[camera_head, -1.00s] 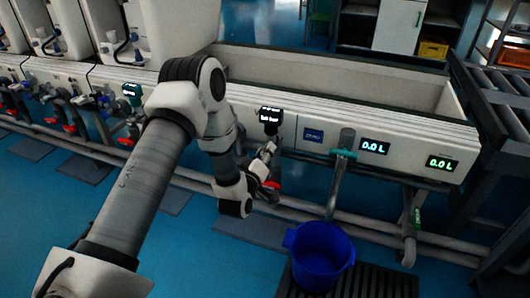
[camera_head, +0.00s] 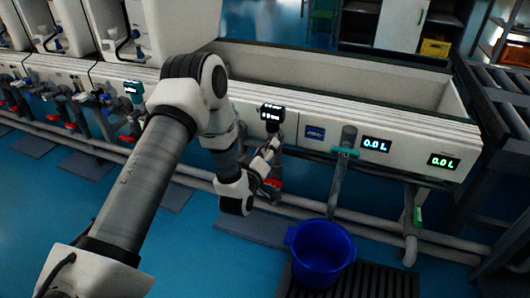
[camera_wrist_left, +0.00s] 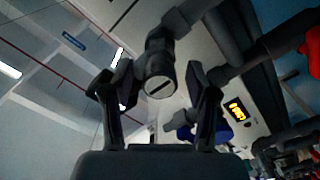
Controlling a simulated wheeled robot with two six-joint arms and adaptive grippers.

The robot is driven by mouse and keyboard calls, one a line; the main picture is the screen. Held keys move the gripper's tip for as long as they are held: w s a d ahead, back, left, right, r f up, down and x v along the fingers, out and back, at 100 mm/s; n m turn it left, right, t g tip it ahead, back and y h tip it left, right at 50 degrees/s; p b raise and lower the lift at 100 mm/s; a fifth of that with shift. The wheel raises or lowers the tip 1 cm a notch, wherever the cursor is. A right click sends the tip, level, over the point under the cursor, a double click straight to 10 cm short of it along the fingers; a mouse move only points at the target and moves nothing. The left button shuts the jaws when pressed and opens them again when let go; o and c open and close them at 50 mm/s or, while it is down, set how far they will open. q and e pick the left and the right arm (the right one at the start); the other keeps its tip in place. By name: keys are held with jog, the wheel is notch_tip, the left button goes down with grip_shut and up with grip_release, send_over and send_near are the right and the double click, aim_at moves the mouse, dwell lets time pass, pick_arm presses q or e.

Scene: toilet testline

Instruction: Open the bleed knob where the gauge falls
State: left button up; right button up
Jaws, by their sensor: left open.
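My left gripper (camera_head: 270,158) is at the pipework under a black digital gauge (camera_head: 271,113) on the white trough front. The gauge has a lit display, too small to read surely. A red handle (camera_head: 273,185) shows just below the gripper. In the left wrist view my gripper (camera_wrist_left: 158,100) is open. A grey round end with a dark slot (camera_wrist_left: 160,85) lies between or just beyond its fingers; I cannot tell whether they touch it. Another gauge (camera_head: 132,88) stands further left, with more valves below. My right gripper is not in view.
A blue bucket (camera_head: 320,252) stands on a dark grate under a grey pipe with a teal handle (camera_head: 344,151). Two displays (camera_head: 376,145) on the trough read 0.0 L.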

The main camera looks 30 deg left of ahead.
pick_arm(q)
jog(key=v, duration=1.2)
